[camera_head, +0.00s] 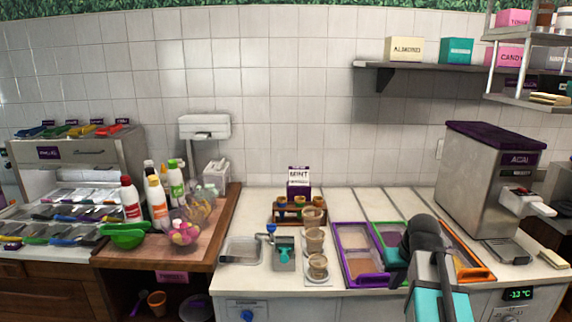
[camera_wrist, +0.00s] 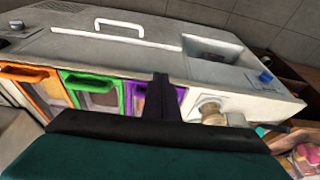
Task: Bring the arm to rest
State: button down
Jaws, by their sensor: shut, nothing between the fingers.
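My gripper (camera_wrist: 162,80) shows in the wrist view as dark fingers held together, shut and empty. Beyond the fingers are the framed topping trays: orange (camera_wrist: 22,72), green (camera_wrist: 66,80) and purple (camera_wrist: 138,90). In the head view my dark and teal arm rises from the lower right over the counter. It hides part of the green-framed (camera_head: 376,229) and orange-framed (camera_head: 464,254) trays. The purple-framed tray (camera_head: 338,240) is left of the arm. The fingers cannot be made out clearly in the head view.
Several cups (camera_head: 315,240) stand left of the trays, beside a scoop holder (camera_head: 284,258) and a clear tub (camera_head: 241,250). An acai machine (camera_head: 490,180) stands at right. A wall shelf (camera_head: 400,68) hangs above.

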jog(key=s+a+f+g, duration=0.2)
jog(key=s+a+f, duration=0.2)
jog(key=f, duration=0.6)
jog(key=s+a+f+n+g+y, duration=0.1)
jog(key=s+a+f+g, duration=0.2)
jog(key=f, duration=0.7)
jog(key=s+a+f, duration=0.4)
jog(key=s+f, duration=0.1)
jog(key=f, duration=0.5)
jog(key=s+a+f+g, duration=0.2)
jog(key=s+f, duration=0.7)
jog(key=s, duration=0.3)
jog(key=s+a+f+m+g+h, duration=0.1)
jog(key=s+a+f+g, duration=0.1)
jog(key=s+f, duration=0.8)
jog(key=s, duration=0.3)
jog(key=shift+s+b, duration=0.15)
jog(key=shift+b, duration=0.2)
jog(key=shift+d, duration=0.15)
